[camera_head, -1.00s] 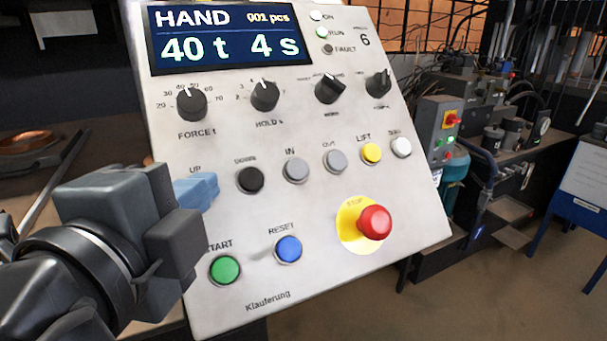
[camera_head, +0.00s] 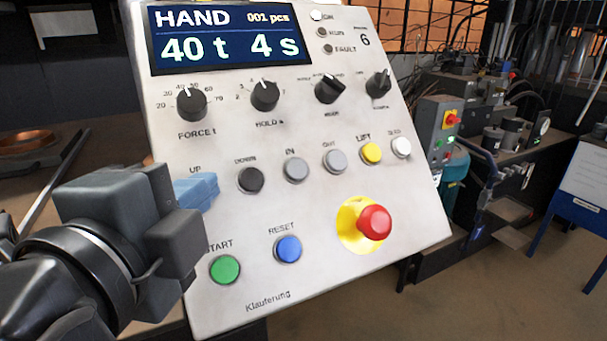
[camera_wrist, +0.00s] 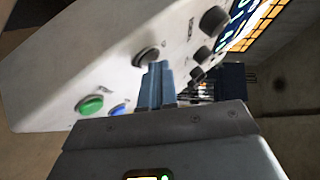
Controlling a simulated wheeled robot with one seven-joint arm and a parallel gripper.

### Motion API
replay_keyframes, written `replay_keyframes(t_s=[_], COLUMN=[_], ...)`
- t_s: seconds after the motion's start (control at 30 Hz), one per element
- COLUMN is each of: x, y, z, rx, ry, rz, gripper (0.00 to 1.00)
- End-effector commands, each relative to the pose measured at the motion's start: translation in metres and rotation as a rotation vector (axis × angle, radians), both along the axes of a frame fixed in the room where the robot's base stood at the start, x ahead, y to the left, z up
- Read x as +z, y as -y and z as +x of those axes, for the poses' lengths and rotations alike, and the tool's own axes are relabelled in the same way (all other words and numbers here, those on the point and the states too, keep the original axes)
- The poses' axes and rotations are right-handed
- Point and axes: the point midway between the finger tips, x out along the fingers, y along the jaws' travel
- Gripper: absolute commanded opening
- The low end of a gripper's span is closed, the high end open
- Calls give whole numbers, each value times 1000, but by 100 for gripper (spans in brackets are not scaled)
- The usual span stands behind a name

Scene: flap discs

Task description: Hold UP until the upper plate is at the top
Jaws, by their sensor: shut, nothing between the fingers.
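The control panel (camera_head: 320,215) fills the middle of the head view. My gripper (camera_head: 199,190) has its blue fingers shut and empty, at the spot under the UP label (camera_head: 195,169). The fingers hide the UP button, so I cannot tell whether they touch or press it. In the wrist view the shut fingers (camera_wrist: 158,84) point at the panel, close to a dark button (camera_wrist: 147,57). The display (camera_head: 230,37) reads HAND, 001 pcs, 40 t, 4 s. The RUN lamp (camera_head: 323,32) is dark. I cannot make out the upper plate in either view.
The black DOWN button (camera_head: 250,180) sits just right of my fingers. The green START button (camera_head: 225,270), blue RESET button (camera_head: 288,249) and red stop button (camera_head: 374,222) are lower. A copper-coloured ring (camera_head: 25,142) lies at far left. Machinery stands behind at right.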

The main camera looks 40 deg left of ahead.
Motion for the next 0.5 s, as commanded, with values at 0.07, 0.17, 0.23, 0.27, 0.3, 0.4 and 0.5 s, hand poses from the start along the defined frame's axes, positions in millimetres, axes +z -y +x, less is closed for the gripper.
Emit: replay_keyframes(t_s=[0.07, 0.17, 0.23, 0.27, 0.3, 0.4, 0.5], x=[0, 2, 5, 6, 7, 10, 11], y=[0, 3, 5, 6, 8, 11, 12], z=[0, -1, -2, -2, -3, -4, -5], rx=[1, 1, 1, 1, 1, 1, 1], ry=[0, -1, -1, -1, -2, 0, 0], rz=[-1, -1, -1, -1, 0, 0, 0], gripper=[0, 0, 0, 0, 0, 0, 0])
